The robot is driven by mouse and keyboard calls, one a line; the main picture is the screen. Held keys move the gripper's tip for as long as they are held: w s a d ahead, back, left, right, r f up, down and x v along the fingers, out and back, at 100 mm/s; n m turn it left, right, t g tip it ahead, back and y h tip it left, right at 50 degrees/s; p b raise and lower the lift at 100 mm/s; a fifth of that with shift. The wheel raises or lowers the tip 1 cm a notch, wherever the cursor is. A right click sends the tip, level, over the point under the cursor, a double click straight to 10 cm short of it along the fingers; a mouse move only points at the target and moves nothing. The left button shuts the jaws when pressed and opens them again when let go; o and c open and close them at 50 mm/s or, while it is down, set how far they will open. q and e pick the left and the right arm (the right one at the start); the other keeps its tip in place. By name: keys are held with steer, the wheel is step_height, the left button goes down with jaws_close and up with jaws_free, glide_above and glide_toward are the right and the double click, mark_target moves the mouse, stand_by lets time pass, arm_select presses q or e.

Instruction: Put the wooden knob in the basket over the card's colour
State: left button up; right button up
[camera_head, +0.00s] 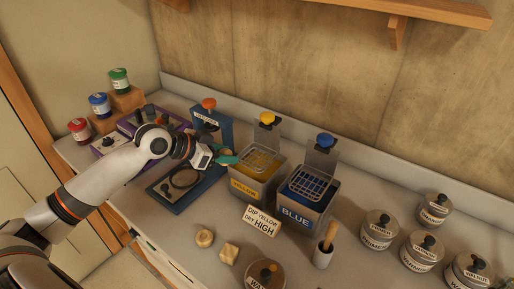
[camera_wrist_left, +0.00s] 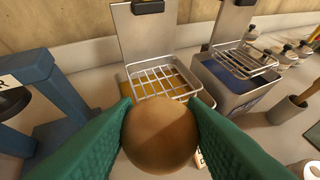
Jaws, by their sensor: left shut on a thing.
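My left gripper (camera_head: 226,158) has green fingers and is shut on a round brown wooden knob (camera_wrist_left: 160,135). In the wrist view the knob sits between both fingertips (camera_wrist_left: 160,118), in front of the yellow tank's wire basket (camera_wrist_left: 160,82). In the head view the gripper is just left of the yellow tank (camera_head: 243,188) and its basket (camera_head: 262,160); the knob is hard to make out there. The blue tank (camera_head: 297,213) with its basket (camera_head: 312,184) stands to the right. The card (camera_head: 261,220), in front of the tanks, reads "DIP YELLOW DRY HIGH". My right gripper is out of view.
A blue stand (camera_head: 220,128) with an orange knob is behind the gripper. A brush holder (camera_head: 322,257) and several lidded tins (camera_head: 380,229) are on the right. Coloured jars stand at far left.

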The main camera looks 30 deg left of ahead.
arm_select(q)
steer(key=w+d+p, duration=0.1)
steer(key=w, duration=0.2)
steer(key=w+d, duration=0.2)
steer(key=w+d+p, duration=0.1)
steer(key=w+d, duration=0.1)
steer(key=w, duration=0.1)
steer(key=shift+w+d+r+p, duration=0.1)
steer(key=shift+w+p, duration=0.25)
step_height(320, 180, down, 3)
steer(key=shift+f+p, duration=0.15)
steer(key=shift+p, duration=0.6)
steer(key=shift+f, duration=0.2)
steer(key=shift+f, duration=0.1)
steer(key=o, duration=0.7)
steer(key=shift+o, duration=0.2)
